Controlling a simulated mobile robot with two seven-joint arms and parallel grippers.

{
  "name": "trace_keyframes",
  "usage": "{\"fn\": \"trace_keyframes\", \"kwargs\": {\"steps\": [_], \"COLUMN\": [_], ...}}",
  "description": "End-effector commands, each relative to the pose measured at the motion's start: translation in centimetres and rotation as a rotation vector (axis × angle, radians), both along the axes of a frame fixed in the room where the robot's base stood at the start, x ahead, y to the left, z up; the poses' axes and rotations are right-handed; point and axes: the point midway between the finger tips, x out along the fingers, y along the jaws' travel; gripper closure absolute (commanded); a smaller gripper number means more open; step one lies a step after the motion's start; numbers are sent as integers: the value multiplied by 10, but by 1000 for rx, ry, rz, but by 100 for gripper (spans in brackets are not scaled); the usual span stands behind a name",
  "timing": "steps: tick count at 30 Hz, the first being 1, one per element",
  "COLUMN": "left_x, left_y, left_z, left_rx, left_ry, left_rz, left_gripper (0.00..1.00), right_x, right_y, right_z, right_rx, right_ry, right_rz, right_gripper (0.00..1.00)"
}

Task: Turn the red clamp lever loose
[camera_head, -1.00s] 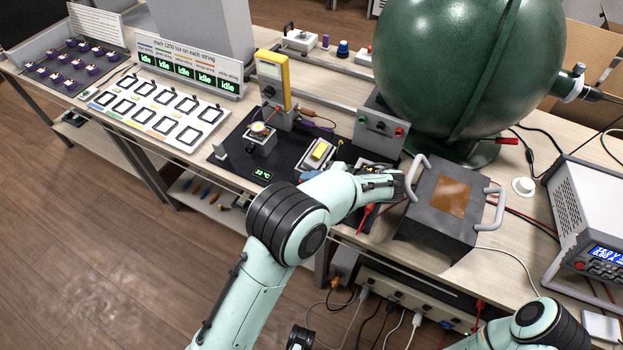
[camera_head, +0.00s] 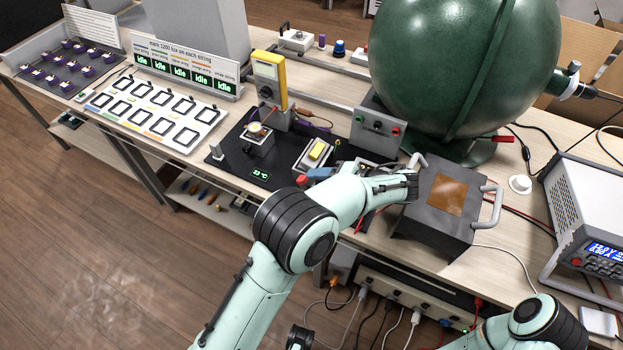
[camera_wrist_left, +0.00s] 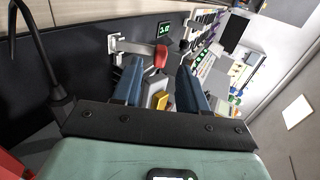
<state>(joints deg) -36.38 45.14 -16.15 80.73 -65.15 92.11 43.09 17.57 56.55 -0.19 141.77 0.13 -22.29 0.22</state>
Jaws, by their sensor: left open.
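The red clamp lever (camera_head: 301,180) shows in the head view as a small red end beside my left arm, near the front edge of the black board. In the left wrist view the lever's red tip (camera_wrist_left: 160,58) sits on a grey bar that runs left to a metal bracket. My left gripper (camera_head: 321,174) is open, its blue fingers partly hidden by my arm. In the left wrist view the open fingers (camera_wrist_left: 159,70) point toward the red tip, which shows in the gap between them; I cannot tell whether they touch it. My right gripper is out of view.
A grey box with handles (camera_head: 427,218) stands right of my left wrist. A yellow block (camera_head: 317,150) on a fixture, a yellow meter (camera_head: 270,80) and a grey switch box (camera_head: 378,132) stand behind. Red and black cables lie nearby.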

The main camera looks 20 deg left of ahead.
Motion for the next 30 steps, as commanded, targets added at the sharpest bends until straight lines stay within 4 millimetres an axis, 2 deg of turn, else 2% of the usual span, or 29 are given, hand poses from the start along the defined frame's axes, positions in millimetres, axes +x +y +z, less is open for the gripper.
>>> {"fn": "trace_keyframes", "kwargs": {"steps": [1,6,12,18,30], "left_x": [0,-3,-5,-7,-7], "left_y": [-12,-46,-74,-85,-85], "left_z": [7,26,42,47,47], "left_rx": [0,0,1,0,0], "left_ry": [-2,-2,-1,1,1], "left_rz": [-4,-4,-2,0,0], "left_gripper": [57,57,57,57,57], "right_x": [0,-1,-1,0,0], "right_y": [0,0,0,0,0], "right_z": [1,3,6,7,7], "right_rx": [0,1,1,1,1], "right_ry": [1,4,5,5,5], "right_rz": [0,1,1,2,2], "right_gripper": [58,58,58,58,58]}}
